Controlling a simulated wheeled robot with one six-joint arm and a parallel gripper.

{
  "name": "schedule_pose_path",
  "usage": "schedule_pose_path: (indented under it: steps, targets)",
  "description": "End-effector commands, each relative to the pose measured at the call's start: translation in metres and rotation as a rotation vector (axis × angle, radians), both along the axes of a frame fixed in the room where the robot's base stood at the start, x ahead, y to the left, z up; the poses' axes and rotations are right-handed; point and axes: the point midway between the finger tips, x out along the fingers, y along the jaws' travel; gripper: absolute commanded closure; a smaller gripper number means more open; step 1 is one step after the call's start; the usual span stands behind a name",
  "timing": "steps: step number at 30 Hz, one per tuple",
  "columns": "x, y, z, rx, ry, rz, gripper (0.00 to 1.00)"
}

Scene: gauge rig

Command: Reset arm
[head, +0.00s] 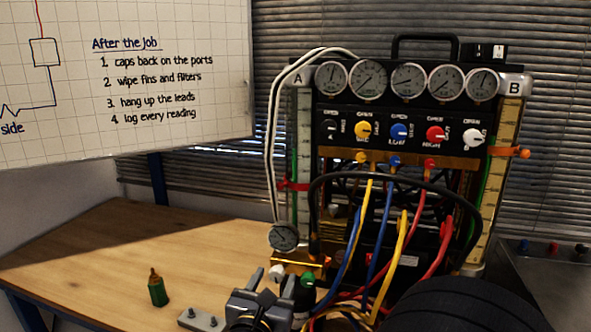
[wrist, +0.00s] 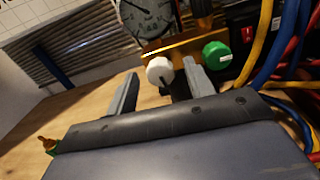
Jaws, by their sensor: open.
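My gripper (head: 266,276) is low at the front of the gauge rig (head: 405,130), above the bench. Its two grey fingers stand apart, and they also show open in the wrist view (wrist: 158,88). In the wrist view a white knob (wrist: 160,70) appears between and beyond the fingertips. A green knob (wrist: 217,55) sits just right of the right finger. Both knobs are on a brass block (wrist: 180,45) under a small round gauge (wrist: 147,15). I see nothing held. I cannot tell whether a finger touches the block.
A grey plate with bolts (head: 201,319) lies near the front. Yellow, blue and red hoses (head: 385,245) hang right of my gripper. The bench's left side is mostly clear.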

Motion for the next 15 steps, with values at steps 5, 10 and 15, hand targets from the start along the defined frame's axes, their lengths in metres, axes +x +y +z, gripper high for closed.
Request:
schedule_pose_path:
  steps: [5,10,15]
  targets:
    - [0.0,0.0002,0.004,-0.128,0.031,0.0,0.5]
    - [0.0,0.0001,0.0033,-0.231,0.054,-0.001,0.5]
    - [-0.0069,0.0028,-0.0005,-0.268,0.061,0.003,0.5]
